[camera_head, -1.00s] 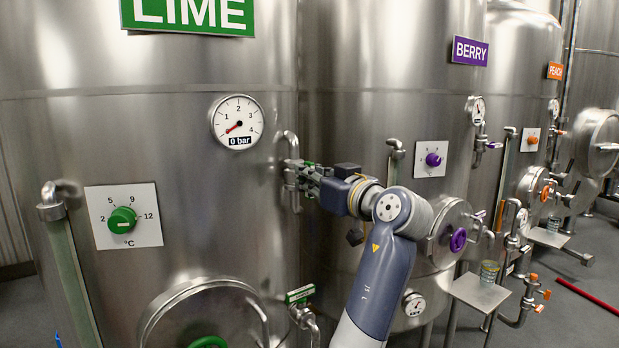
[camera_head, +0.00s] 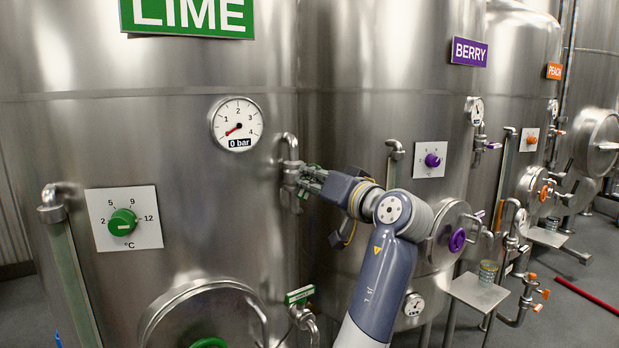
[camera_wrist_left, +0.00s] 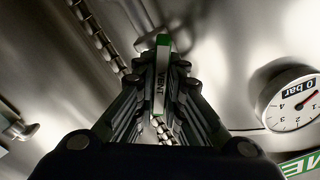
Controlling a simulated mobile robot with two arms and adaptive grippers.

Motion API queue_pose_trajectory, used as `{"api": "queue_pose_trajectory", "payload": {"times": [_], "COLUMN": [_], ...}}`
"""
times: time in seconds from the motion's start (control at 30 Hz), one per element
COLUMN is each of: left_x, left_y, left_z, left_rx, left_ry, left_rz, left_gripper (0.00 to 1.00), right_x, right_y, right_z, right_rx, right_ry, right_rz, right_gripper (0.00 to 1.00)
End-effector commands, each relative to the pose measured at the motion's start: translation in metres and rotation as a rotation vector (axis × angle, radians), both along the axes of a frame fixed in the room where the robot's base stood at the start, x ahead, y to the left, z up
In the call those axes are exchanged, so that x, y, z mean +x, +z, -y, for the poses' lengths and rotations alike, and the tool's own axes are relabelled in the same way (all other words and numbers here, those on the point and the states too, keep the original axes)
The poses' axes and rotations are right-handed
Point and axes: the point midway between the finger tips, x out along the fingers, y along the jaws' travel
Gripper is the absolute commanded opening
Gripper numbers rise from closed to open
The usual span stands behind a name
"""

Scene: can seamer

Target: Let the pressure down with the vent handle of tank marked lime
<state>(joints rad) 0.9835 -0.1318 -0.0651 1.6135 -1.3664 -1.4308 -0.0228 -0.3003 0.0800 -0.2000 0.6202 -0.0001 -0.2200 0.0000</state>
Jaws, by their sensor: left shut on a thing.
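The lime tank (camera_head: 200,70) stands at the left under its green LIME sign (camera_head: 188,16). Its gauge (camera_head: 237,123) reads 0 bar, with the red needle at the low end. The gauge also shows at the right of the left wrist view (camera_wrist_left: 296,104). My left gripper (camera_head: 306,180) is at the vent pipe right of the gauge. The fingers mostly hide the handle in the head view. My right gripper is out of view.
A green temperature knob (camera_head: 122,222) is on the lime tank at left, above a round hatch (camera_head: 205,310). A green-tagged tap (camera_head: 300,296) is below my gripper. The berry tank (camera_head: 350,90) stands close on the right, with a glass on a small shelf (camera_head: 478,293).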

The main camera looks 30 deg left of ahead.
Motion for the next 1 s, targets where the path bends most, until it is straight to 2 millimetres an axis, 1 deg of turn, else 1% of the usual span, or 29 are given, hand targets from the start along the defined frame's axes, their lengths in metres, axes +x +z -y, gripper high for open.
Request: {"api": "queue_pose_trajectory", "payload": {"times": [0.2, 0.4, 0.97, 1.0], "left_x": [0.0009, 0.0012, 0.0015, 0.0015], "left_y": [0.0015, 0.0008, 0.0005, 0.0005], "left_z": [0.0008, 0.0011, 0.0013, 0.0013], "left_rx": [0.054, 0.082, 0.097, 0.096], "left_ry": [-0.001, -0.001, -0.002, -0.002], "left_rz": [-0.122, -0.190, -0.221, -0.220], "left_gripper": [0.00, 0.00, 0.00, 0.14], "right_x": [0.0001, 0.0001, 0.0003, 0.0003], "right_y": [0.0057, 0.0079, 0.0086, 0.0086], "right_z": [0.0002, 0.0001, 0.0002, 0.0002], "right_rx": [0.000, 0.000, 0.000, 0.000], "right_ry": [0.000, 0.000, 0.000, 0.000], "right_rz": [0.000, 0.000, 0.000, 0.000], "right_gripper": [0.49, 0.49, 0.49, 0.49]}}
